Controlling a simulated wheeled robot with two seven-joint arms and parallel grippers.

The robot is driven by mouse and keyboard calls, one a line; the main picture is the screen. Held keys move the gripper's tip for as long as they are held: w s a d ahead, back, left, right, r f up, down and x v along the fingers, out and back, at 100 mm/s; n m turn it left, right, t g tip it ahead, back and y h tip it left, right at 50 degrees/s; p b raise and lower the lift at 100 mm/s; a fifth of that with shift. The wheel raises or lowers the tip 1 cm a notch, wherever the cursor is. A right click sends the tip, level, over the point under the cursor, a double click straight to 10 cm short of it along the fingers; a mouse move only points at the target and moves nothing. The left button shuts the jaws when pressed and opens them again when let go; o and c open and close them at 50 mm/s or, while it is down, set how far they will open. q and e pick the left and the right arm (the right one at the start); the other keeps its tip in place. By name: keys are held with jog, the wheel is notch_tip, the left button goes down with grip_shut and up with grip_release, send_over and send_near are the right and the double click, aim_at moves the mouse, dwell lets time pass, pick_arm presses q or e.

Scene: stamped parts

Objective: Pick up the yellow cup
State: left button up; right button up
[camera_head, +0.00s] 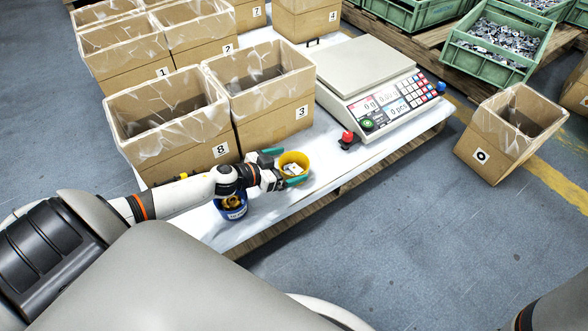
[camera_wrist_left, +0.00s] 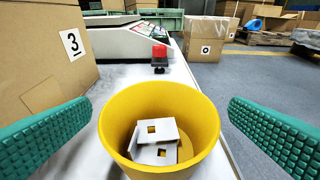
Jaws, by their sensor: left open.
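The yellow cup (camera_head: 298,160) stands upright on the white table in front of box 3, with flat pale metal parts inside. In the left wrist view the yellow cup (camera_wrist_left: 112,108) sits between the two green fingers. My left gripper (camera_head: 281,167) is open, with one finger on each side of the cup; in the left wrist view (camera_wrist_left: 160,135) a gap shows between each finger and the cup wall. My right gripper is not in view; only a bit of what looks like my right arm shows at the bottom right corner.
A blue cup (camera_head: 233,212) with brass-coloured parts stands under my left wrist. Cardboard boxes 8 (camera_head: 185,163) and 3 (camera_head: 270,125) stand behind the gripper. A scale (camera_head: 365,68) and a red button (camera_head: 347,137) are to the right. The table's front edge is close by.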

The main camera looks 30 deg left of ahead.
pick_arm(q)
jog(key=shift+b+x, duration=0.5)
jog(key=shift+x, duration=0.95)
jog(key=c, duration=1)
